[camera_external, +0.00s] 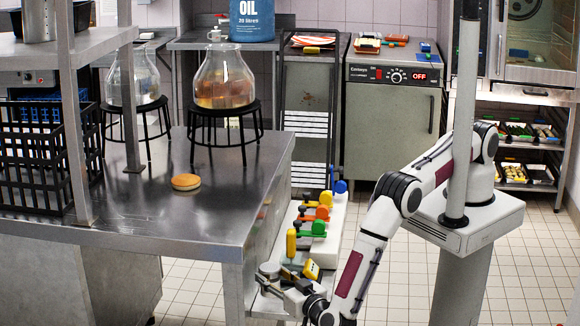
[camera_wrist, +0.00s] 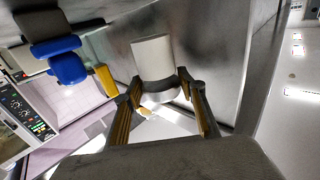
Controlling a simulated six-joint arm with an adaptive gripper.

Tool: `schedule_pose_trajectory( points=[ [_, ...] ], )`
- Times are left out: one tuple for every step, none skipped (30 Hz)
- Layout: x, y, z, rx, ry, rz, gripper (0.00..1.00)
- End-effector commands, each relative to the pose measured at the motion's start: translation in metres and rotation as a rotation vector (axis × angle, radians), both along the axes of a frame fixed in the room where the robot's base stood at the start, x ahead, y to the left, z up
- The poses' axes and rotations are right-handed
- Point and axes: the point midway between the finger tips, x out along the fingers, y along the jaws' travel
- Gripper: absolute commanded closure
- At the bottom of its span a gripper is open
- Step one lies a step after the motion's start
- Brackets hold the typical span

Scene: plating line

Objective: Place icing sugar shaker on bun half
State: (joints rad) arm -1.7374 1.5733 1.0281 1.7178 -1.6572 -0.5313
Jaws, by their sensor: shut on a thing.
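My gripper (camera_external: 273,282) is low beside the table's right side, below the tabletop and well away from the bun. It is shut on the icing sugar shaker (camera_external: 269,270), a small grey cylinder. In the wrist view my gripper (camera_wrist: 162,88) has its two fingers on either side of the pale shaker (camera_wrist: 153,57) at its near end. The bun cannot be made out in the wrist view.
Two glass flasks on black stands (camera_external: 222,112) and a black crate (camera_external: 35,160) occupy the table's back and left. The tabletop around the bun is clear.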

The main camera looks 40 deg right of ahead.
Motion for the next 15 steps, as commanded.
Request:
schedule_pose_trajectory(
  points=[
    [0.000, 0.000, 0.001, 0.001, -0.001, 0.000, 0.85],
    [0.000, 0.000, 0.001, 0.001, -0.001, 0.000, 0.85],
    [0.000, 0.000, 0.001, 0.001, -0.001, 0.000, 0.85],
    [0.000, 0.000, 0.001, 0.001, -0.001, 0.000, 0.85],
    [0.000, 0.000, 0.001, 0.001, -0.001, 0.000, 0.85],
    [0.000, 0.000, 0.000, 0.001, -0.001, 0.000, 0.85],
    [0.000, 0.000, 0.000, 0.001, -0.001, 0.000, 0.85],
    [0.000, 0.000, -0.001, 0.001, -0.001, 0.000, 0.85],
    [0.000, 0.000, -0.003, 0.001, -0.001, 0.000, 0.85],
    [0.000, 0.000, -0.004, 0.001, -0.001, 0.000, 0.85],
    [0.000, 0.000, -0.006, 0.001, 0.000, 0.000, 0.85],
    [0.000, 0.000, -0.009, 0.001, -0.001, 0.000, 0.85],
    [0.000, 0.000, -0.011, 0.000, -0.001, 0.000, 0.85],
    [0.000, 0.000, -0.014, -0.001, -0.001, 0.000, 0.85],
    [0.000, 0.000, -0.017, 0.000, -0.001, 0.000, 0.85]
  ],
)
